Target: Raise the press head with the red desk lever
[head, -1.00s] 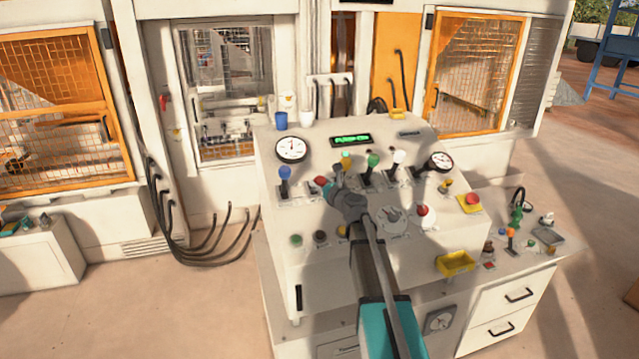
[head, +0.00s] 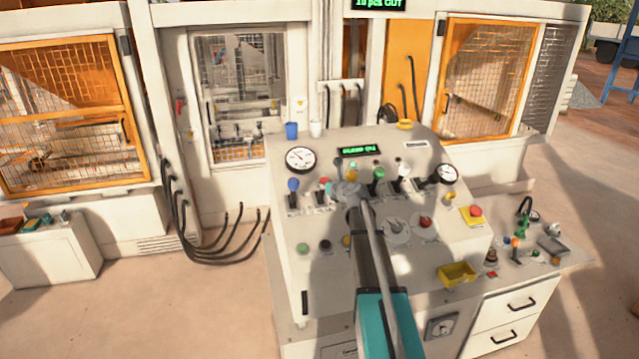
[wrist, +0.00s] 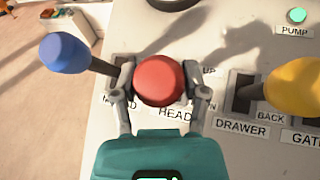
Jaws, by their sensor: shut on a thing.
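The red desk lever's ball knob (wrist: 160,81) sits between my gripper's two fingers in the wrist view, above the label HEAD. My gripper (wrist: 157,88) is shut on this red knob. In the head view my gripper (head: 345,189) is at the row of levers on the sloped desk (head: 325,270), and only a small bit of the red knob (head: 325,182) shows beside it. The UP mark by the slot is partly visible; the slot is mostly hidden by the knob and fingers. The press head itself cannot be made out clearly behind the machine window (head: 240,90).
A blue lever (wrist: 65,53) stands close left of my gripper and a yellow lever (wrist: 295,87) to the right. Green (head: 378,174) and white (head: 403,171) levers stand further right. Blue (head: 291,131) and white (head: 315,128) cups stand on the desk's back edge.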

